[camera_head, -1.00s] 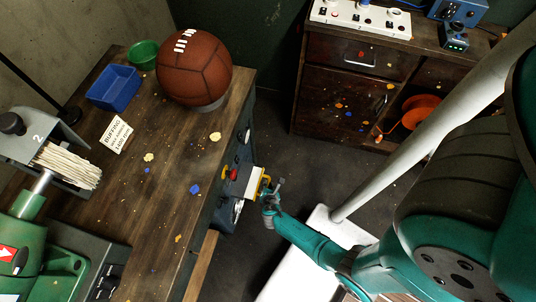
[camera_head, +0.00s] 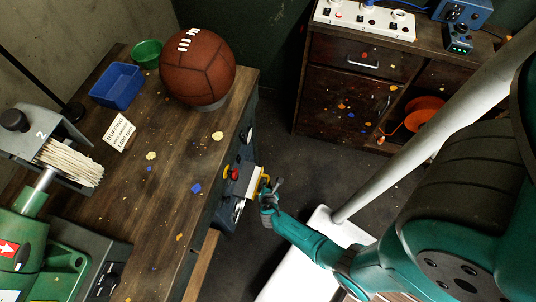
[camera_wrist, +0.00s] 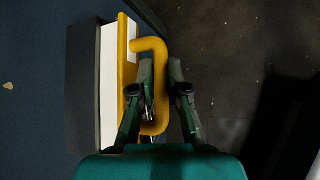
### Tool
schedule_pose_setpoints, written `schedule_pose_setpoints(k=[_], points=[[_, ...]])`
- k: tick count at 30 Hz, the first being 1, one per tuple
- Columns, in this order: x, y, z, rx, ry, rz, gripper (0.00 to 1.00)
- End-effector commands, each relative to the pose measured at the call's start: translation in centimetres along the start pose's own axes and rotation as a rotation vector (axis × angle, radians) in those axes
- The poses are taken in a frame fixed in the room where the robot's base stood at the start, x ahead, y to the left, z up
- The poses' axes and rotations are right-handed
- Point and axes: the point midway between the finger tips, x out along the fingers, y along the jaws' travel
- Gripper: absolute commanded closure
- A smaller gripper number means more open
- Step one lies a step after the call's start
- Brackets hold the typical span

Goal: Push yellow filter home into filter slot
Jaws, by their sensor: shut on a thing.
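The yellow filter has a white body (camera_head: 236,182) and a yellow front frame (camera_head: 255,180); it stands out sideways from the front of the workbench. In the wrist view its yellow frame (camera_wrist: 122,75), white edge (camera_wrist: 107,90) and yellow loop handle (camera_wrist: 150,45) show. My gripper (camera_head: 267,188) is at the handle; in the wrist view my gripper (camera_wrist: 162,78) is shut with its fingers on either side of the handle bar. A dark housing (camera_wrist: 82,90) lies beside the white edge. The slot opening is hidden by the filter.
The wooden workbench (camera_head: 170,200) holds a leather ball (camera_head: 198,66), a blue bin (camera_head: 116,85), a green bowl (camera_head: 147,54) and a card (camera_head: 120,131). Controls line its front near the filter. A cabinet (camera_head: 350,85) stands at the back; the floor between is clear.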

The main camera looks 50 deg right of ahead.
Motion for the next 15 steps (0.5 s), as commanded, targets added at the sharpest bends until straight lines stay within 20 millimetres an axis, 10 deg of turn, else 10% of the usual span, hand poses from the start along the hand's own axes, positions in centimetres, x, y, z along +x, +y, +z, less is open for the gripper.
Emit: schedule_pose_setpoints(k=[15], points=[[0.23, 0.84, -0.18, 0.0, 0.0, 0.001, 1.0]])
